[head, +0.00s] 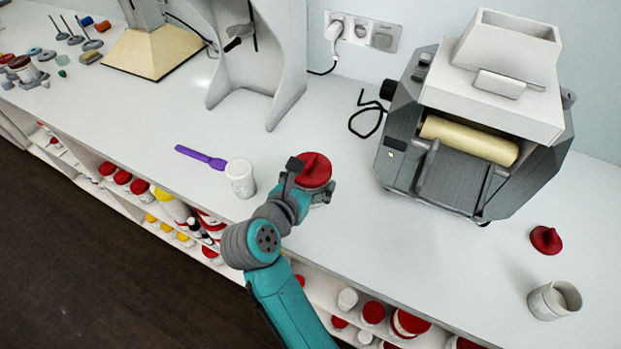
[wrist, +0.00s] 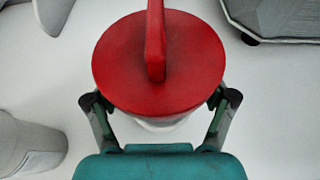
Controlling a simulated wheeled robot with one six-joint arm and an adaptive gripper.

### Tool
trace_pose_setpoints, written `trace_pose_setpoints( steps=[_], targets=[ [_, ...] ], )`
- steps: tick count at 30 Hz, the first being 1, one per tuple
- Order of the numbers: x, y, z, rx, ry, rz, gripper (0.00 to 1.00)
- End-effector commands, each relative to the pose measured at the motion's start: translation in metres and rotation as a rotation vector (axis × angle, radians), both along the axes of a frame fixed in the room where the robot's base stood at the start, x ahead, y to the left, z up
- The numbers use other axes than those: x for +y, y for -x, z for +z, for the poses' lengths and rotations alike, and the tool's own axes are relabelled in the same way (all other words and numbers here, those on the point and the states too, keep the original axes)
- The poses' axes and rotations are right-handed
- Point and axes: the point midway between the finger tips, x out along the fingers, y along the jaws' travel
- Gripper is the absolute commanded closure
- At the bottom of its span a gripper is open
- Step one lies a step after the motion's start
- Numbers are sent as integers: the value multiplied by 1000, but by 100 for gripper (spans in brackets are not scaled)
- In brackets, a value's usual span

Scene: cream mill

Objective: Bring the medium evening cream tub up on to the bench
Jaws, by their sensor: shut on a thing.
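A white tub with a red lid (head: 315,169) is at my gripper, over the middle of the white bench (head: 300,240). In the wrist view the round red lid (wrist: 190,60) with its upright ridge fills the upper middle, and a strip of the white tub body (wrist: 160,124) shows below it. My gripper (wrist: 160,105) is shut on this tub, one finger on each side under the lid. Any label on the tub is hidden, and I cannot tell whether its base touches the bench.
A white jar (head: 240,178) and a purple spatula (head: 201,157) lie left of my gripper. A roller mill (head: 480,120) stands to the right, with a loose red lid (head: 546,240) and an open white tub (head: 554,300) beyond. Shelves below hold several red-lidded tubs (head: 373,313).

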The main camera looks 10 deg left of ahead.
Motion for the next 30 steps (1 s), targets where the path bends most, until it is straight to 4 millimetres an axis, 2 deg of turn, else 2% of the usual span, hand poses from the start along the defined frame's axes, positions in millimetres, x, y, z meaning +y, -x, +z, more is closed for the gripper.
trace_pose_setpoints(
  steps=[8,9,11,24,30],
  targets=[
    [0,0,-1,-1,-1,0,70],
    [0,0,-2,0,-1,0,15],
    [0,0,-2,0,-1,0,0],
    [1,1,2,0,-1,1,0],
    [11,26,13,-2,-2,4,0]
  ],
)
